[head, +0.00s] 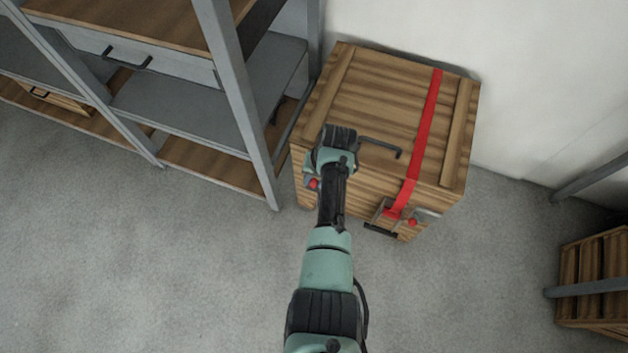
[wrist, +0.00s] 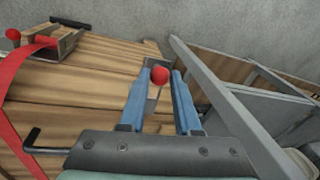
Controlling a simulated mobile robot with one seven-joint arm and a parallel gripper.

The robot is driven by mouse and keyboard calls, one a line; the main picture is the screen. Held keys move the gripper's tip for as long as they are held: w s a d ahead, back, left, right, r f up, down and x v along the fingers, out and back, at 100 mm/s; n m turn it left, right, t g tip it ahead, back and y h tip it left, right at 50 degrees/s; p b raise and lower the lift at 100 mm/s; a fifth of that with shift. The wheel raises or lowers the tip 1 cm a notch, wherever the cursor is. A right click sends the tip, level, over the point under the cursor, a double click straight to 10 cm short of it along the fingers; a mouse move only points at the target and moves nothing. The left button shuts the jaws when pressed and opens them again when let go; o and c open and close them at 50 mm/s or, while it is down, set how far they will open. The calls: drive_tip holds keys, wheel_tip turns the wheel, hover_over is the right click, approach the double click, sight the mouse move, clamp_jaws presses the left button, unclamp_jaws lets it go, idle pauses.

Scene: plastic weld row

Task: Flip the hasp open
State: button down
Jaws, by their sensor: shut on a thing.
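The wooden crate (head: 380,110) stands against the wall with its lid down. A hasp with a grey metal plate (wrist: 153,100) and a red ball knob (wrist: 160,75) is at the crate's front left. The knob also shows in the head view (head: 314,184), beside my wrist. My gripper (wrist: 160,77) has its blue fingers on either side of the hasp and is shut on it at the knob end. The exact contact is partly hidden by the knob. In the head view my arm covers the fingers and most of the hasp.
A red strap (head: 428,130) runs over the lid to a buckle (head: 390,211) with another red knob (head: 412,222) beside it. A black bent handle (head: 380,146) is on the lid. A metal shelf (head: 240,90) stands close left. Open floor (head: 190,280) lies in front.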

drive_tip(key=shift+w+d+r, duration=0.1)
drive_tip(key=shift+w+r, duration=0.5)
drive_tip(key=shift+r, duration=0.25)
drive_tip(key=shift+w+r, duration=0.1)
drive_tip(key=c, duration=1)
unclamp_jaws()
drive_tip(key=o, duration=0.4)
drive_tip(key=shift+s+f, duration=0.2)
drive_tip(key=shift+r+p, duration=0.2)
drive_tip(key=shift+p, duration=0.2)
drive_tip(key=p+v, duration=0.4)
drive_tip(key=v, duration=0.8)
drive_tip(key=shift+d+r, duration=0.15)
drive_tip(key=shift+r, duration=0.1)
